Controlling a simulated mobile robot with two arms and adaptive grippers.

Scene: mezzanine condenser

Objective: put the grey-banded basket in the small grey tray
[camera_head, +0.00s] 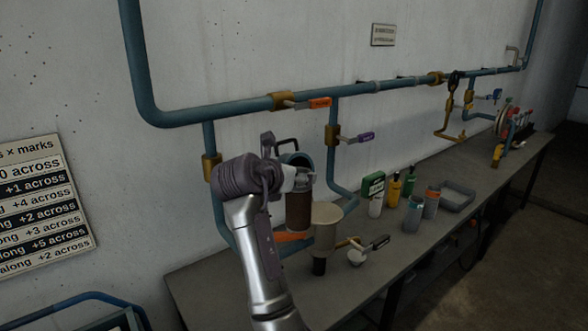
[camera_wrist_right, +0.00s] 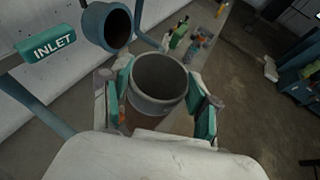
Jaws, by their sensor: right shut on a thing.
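My right gripper (camera_head: 297,180) is shut on the grey-banded basket, a brown cylinder (camera_head: 298,212) in the head view. In the right wrist view the basket's open grey rim (camera_wrist_right: 157,103) sits upright between the teal-padded fingers of the gripper (camera_wrist_right: 164,92). It is held beside the open blue pipe housing (camera_head: 305,160), apart from the tray. The small grey tray (camera_head: 457,204) stands on the bench farther right, and its visible part looks empty. My left gripper is not in view.
Blue pipes (camera_head: 340,95) with valves run along the wall.

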